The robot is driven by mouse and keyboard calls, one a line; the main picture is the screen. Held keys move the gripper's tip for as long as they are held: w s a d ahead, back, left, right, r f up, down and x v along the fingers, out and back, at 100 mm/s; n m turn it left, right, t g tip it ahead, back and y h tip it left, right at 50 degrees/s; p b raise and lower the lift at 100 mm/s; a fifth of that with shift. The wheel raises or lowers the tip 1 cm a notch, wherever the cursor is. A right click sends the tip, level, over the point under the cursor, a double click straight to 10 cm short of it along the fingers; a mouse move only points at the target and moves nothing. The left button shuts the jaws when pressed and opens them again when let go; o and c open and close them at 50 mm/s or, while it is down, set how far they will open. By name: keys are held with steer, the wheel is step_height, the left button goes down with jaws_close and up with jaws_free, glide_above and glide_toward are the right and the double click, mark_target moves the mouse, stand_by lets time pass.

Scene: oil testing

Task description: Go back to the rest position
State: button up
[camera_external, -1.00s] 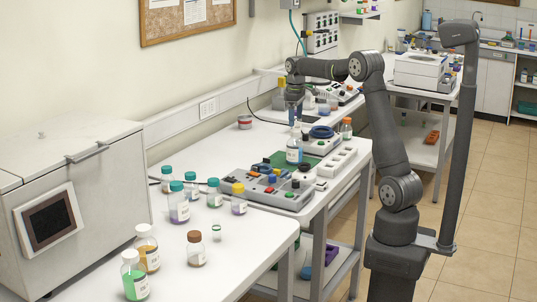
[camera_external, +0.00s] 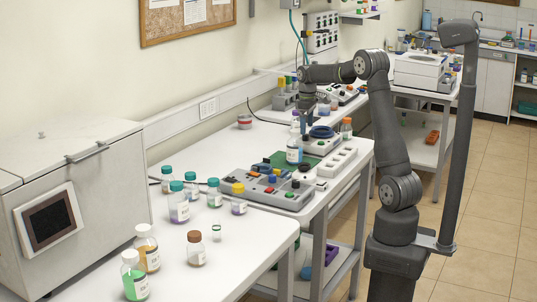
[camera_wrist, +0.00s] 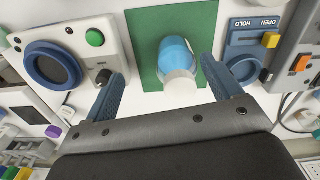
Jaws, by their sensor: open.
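My gripper (camera_external: 304,130) points down above the white bench, just behind and above a clear bottle with blue contents (camera_external: 294,152). In the wrist view my gripper (camera_wrist: 161,72) has its two blue fingers spread wide, with nothing held between them. The bottle (camera_wrist: 176,58) shows beyond the fingers, its pale cap toward me, over a green mat (camera_wrist: 145,30). The fingers look apart from the bottle. My arm is bent, with its forearm reaching left over the bench.
A grey control box with coloured buttons (camera_external: 262,190) stands in front of the bottle. A device with a dark blue ring (camera_external: 321,132) is close to my gripper. Several capped bottles stand on the near bench. The aisle floor (camera_external: 485,200) at right is clear.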

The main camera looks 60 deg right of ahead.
steer(key=s+d+r, duration=0.4)
steer(key=s+r, duration=0.1)
steer(key=s, duration=0.1)
steer(key=w+a+n, duration=0.4)
steer(key=w+a, duration=1.3)
steer(key=a, duration=0.4)
steer(key=w+a+r+n, duration=0.1)
steer(key=w+a+n, duration=0.1)
steer(key=a, duration=1.3)
steer(key=w+a+r+n, duration=0.1)
steer(key=w+a+n, duration=0.1)
steer(key=a, duration=1.3)
steer(key=shift+w+n, duration=0.4)
steer(key=shift+w, duration=0.3)
